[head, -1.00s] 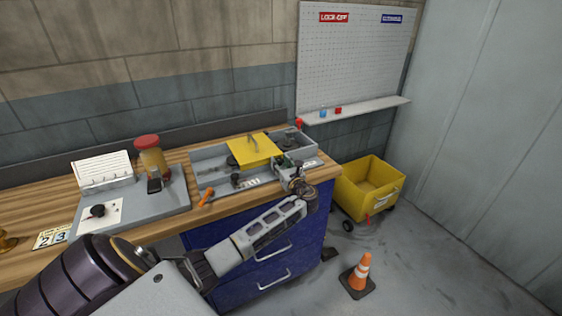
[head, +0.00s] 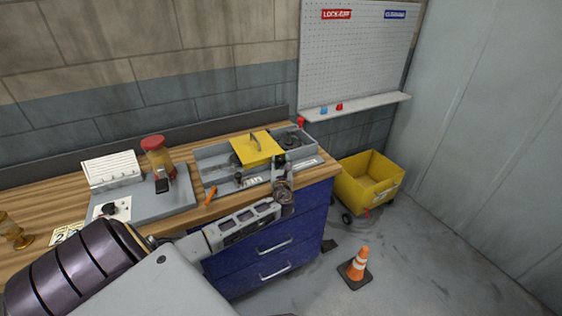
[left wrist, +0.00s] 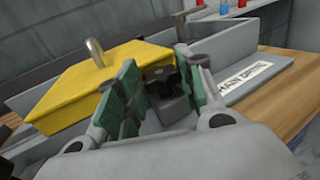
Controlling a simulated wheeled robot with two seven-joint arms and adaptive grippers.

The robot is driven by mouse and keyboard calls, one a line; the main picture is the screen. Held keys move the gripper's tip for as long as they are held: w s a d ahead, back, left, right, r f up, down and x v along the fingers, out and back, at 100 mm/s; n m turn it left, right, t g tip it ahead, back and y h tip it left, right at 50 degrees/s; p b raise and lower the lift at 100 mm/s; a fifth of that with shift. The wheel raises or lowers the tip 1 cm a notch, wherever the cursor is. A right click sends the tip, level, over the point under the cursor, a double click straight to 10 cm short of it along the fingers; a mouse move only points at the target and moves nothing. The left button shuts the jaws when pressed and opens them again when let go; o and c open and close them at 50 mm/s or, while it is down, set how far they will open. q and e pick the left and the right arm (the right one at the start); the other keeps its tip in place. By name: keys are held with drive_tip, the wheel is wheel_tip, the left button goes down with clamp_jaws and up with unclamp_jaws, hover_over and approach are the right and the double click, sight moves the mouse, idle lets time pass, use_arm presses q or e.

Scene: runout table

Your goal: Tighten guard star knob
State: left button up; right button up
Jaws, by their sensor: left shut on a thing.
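The guard is a yellow plate (head: 257,149) with a metal handle, sitting over a grey tray-like machine (head: 212,160) on the bench. My left gripper (head: 279,160) is at the machine's front edge, just right of the guard. In the left wrist view its green-padded fingers (left wrist: 158,82) are closed around a dark knob (left wrist: 161,76) above a small grey block (left wrist: 172,105). The fingers hide much of the knob, so its star shape and how tight it sits cannot be told. The yellow guard (left wrist: 95,80) is left of the fingers there. My right gripper is not in view.
A grey board with a red-capped jar (head: 157,155) and white card stands left on the wooden bench. An orange-handled tool (head: 211,194) lies by the machine's front. A yellow cart (head: 362,190) and orange cone (head: 357,265) are on the floor at right.

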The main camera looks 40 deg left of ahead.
use_arm(q)
drive_tip(key=shift+m+t+h, duration=0.5)
drive_tip(key=shift+h, duration=0.1)
drive_tip(key=o, duration=1)
drive_tip(key=shift+v, duration=4.05)
